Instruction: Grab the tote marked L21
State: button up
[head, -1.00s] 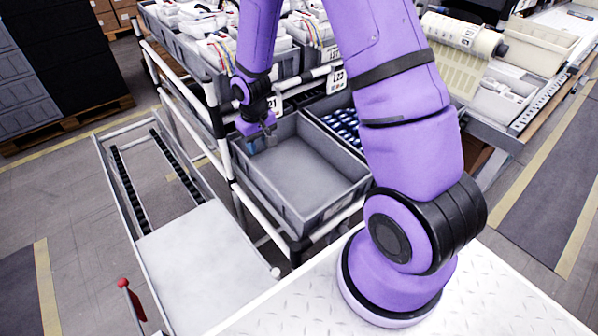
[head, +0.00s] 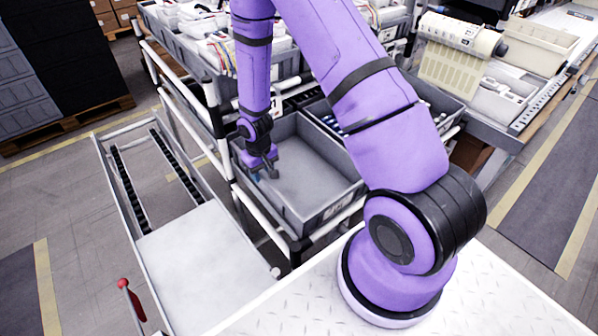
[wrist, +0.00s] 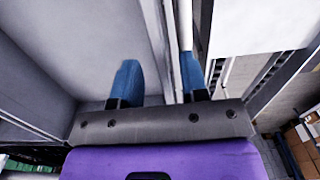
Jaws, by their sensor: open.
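The grey tote (head: 318,208) stands on the rack and looks empty. A white label (head: 274,107) behind its far left corner is mostly hidden by my arm; its marking cannot be read now. My gripper (head: 262,172) points down at the tote's left wall. In the wrist view my gripper (wrist: 160,78) is open, with two blue fingertips apart. The tote's wall (wrist: 156,35) runs between them, the left finger over the tote's inside and the right one on the outer side. I cannot tell whether either finger touches it.
A second grey tote (head: 438,98) with blue items stands to the right, partly behind my arm. Upper totes (head: 288,66) hold white packs. A white rack rail (head: 262,222) runs close along the tote's left side. A cart with a pale top (head: 195,260) stands at left.

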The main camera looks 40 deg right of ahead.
jog(key=shift+s+f, duration=0.1)
jog(key=shift+f, duration=1.85)
grip_shut()
